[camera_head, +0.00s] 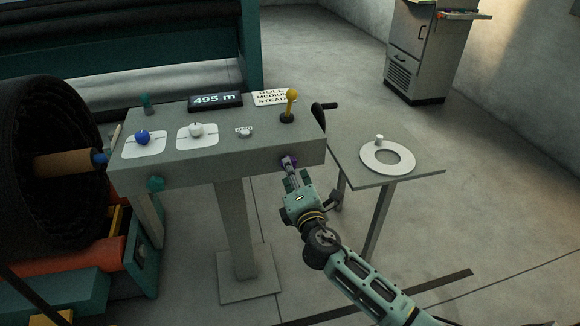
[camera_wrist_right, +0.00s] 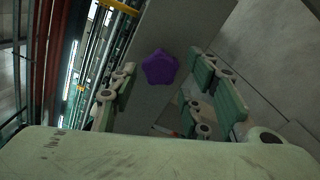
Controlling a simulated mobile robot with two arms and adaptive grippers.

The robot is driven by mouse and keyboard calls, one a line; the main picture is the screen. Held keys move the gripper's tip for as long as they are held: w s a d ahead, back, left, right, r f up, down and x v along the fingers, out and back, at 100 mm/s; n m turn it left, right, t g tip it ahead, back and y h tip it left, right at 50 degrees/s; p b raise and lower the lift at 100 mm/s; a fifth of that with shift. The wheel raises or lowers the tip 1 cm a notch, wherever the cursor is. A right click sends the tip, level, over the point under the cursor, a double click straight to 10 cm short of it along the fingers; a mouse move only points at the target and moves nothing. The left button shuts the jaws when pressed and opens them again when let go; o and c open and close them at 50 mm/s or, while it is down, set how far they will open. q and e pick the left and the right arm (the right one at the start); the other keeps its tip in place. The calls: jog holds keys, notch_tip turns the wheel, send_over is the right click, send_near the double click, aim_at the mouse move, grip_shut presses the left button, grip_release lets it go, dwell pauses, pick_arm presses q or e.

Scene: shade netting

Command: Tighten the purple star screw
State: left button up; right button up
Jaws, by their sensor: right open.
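The purple star screw (camera_wrist_right: 160,68) is on the front face of the grey control console (camera_head: 230,172), near its right end. In the head view the purple screw (camera_head: 288,161) is partly hidden by my right gripper (camera_head: 291,170). My left gripper is not in either view.
A teal star knob (camera_head: 155,184) is at the front left of the console. A yellow-topped lever (camera_head: 290,103) and a black crank handle (camera_head: 323,107) are near its right end. A small side table (camera_head: 420,178) with a white ring (camera_head: 372,164) stands to the right.

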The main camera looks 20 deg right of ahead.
jog(key=n+p, duration=0.2)
jog(key=n, duration=0.3)
jog(key=shift+n+p, duration=0.3)
jog(key=shift+p, duration=0.05)
jog(key=shift+w, duration=0.2)
jog(key=w+b, duration=0.1)
jog(key=w, duration=0.1)
jog(key=shift+w+d, duration=0.1)
jog(key=shift+w, duration=0.2)
jog(key=shift+c, duration=0.4)
grip_shut()
